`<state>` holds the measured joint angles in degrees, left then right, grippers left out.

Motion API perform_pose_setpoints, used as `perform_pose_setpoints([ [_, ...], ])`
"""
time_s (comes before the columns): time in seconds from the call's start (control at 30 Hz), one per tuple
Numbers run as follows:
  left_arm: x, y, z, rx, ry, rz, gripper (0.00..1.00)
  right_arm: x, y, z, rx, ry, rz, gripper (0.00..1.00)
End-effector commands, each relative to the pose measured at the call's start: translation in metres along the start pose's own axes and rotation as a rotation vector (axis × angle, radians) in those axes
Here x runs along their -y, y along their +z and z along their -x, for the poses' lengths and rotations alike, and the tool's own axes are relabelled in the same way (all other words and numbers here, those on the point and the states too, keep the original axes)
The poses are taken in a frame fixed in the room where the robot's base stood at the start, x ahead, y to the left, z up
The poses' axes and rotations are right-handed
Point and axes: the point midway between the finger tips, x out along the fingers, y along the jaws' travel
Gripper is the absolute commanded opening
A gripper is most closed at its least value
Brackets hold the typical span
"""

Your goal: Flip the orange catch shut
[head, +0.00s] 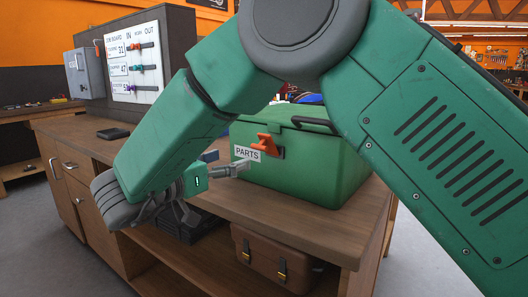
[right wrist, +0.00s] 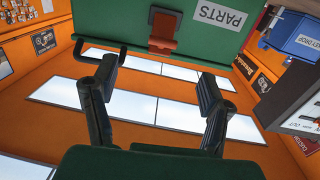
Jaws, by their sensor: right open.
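A green box (head: 300,170) with a white PARTS label (head: 247,153) stands on a wooden workbench. The orange catch (head: 267,145) is on its front, right of the label, and appears to stick out. My right gripper (head: 229,162) is in front of the box, just left of and below the catch, apart from it. The right wrist view shows the box front upside down, with the catch (right wrist: 162,32) near the top. My right gripper (right wrist: 157,85) has its fingers spread with nothing between them. My left gripper is not in view.
A black bar handle (head: 314,124) is on the box to the right of the catch. A board with coloured switches (head: 133,65) and a grey cabinet (head: 86,73) stand at the back left. A brown case (head: 280,260) sits on the shelf below. A small black object (head: 113,133) lies on the bench.

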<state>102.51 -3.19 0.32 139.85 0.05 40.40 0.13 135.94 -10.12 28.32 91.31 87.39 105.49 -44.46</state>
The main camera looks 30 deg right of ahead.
Motion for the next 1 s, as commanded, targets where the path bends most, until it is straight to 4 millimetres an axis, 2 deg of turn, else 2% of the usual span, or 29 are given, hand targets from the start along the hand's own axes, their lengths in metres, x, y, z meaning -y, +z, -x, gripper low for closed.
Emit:
perform_pose_setpoints([
  [0.17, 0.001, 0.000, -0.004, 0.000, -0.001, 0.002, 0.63, 0.001, 0.000, -0.026, -0.002, -0.001, -0.001, 0.68],
  [0.4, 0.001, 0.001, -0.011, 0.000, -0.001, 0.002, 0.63, -0.003, 0.004, -0.091, 0.009, -0.001, -0.004, 0.68],
  [0.53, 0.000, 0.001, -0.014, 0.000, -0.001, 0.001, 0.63, -0.004, 0.005, -0.117, 0.012, -0.001, -0.005, 0.68],
  [0.73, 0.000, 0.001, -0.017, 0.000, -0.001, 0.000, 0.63, 0.000, 0.002, -0.131, 0.003, -0.005, -0.003, 0.68],
  [1.0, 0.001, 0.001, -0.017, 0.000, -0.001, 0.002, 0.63, 0.001, 0.000, -0.132, -0.002, -0.006, -0.001, 0.68],
])
